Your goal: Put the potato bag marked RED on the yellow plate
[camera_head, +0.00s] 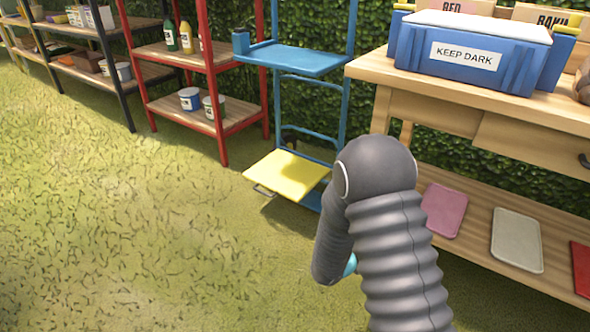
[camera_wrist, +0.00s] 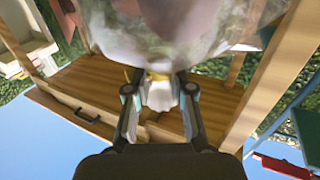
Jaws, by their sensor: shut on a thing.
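My gripper (camera_wrist: 159,92) is shut on the narrow white neck of a pale, partly see-through bag (camera_wrist: 155,28) in the wrist view. A yellow band shows at the neck, and the bag's body fills the top of that view. No marking on this bag can be read. In the head view my arm hides the gripper and the bag. The yellow plate (camera_head: 288,175) is flat and bare, low on the blue trolley, to the left of my arm. A tan sign marked RED (camera_head: 466,6) stands behind the blue box on the table.
The blue box marked KEEP DARK (camera_head: 465,60) stands on the wooden table (camera_head: 372,68). A brown thing (camera_head: 582,85) is cut off at the right edge. Pink (camera_head: 445,210) and white (camera_head: 517,240) mats lie on the lower shelf. The blue trolley's upright frame (camera_head: 345,110) rises behind the plate. Grass at left is clear.

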